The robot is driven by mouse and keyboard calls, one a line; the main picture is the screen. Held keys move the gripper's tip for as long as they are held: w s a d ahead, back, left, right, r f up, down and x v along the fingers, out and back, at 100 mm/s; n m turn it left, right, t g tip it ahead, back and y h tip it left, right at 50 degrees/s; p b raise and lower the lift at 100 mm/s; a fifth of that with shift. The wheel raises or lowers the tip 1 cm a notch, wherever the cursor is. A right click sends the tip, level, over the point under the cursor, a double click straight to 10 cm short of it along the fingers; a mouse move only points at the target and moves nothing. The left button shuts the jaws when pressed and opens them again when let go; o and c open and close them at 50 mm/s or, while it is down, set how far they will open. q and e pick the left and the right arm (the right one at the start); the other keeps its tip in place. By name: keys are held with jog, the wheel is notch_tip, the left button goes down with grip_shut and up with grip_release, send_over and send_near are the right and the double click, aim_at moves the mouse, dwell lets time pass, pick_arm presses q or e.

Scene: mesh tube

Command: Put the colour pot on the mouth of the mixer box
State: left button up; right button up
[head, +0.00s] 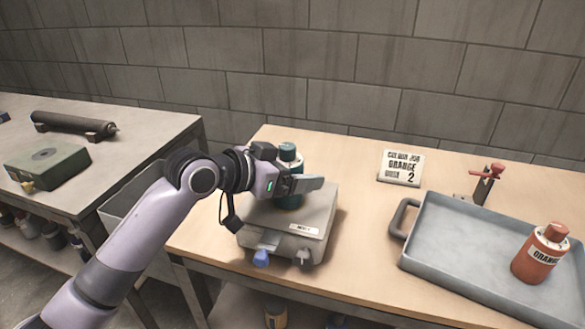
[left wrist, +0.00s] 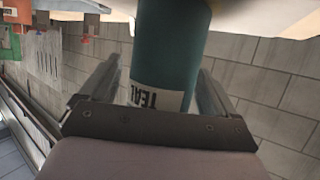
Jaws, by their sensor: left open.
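A teal pot (head: 289,155) stands upright on top of the grey mixer box (head: 312,213); the mouth under it is hidden. My left gripper (head: 300,184) is at the pot, its fingers one on either side of it. The left wrist view shows the teal pot (left wrist: 165,45) between the open fingers (left wrist: 158,88), with a gap at the right and an upside-down TEAL label. An orange pot (head: 539,254) with an ORANGE label stands in the tray (head: 455,235) at the right. My right gripper is not in view.
A sign (head: 401,168) reading COLOUR JOB ORANGE 2 stands behind the tray. A red-handled fixture (head: 487,181) is at the back right. A side table at the left holds a green block (head: 47,167) and a dark roller (head: 72,125). Bare bench lies between mixer box and tray.

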pick_arm(q)
jog(key=shift+a+r, duration=0.1)
jog(key=shift+r, duration=0.1)
jog(key=v, duration=1.2)
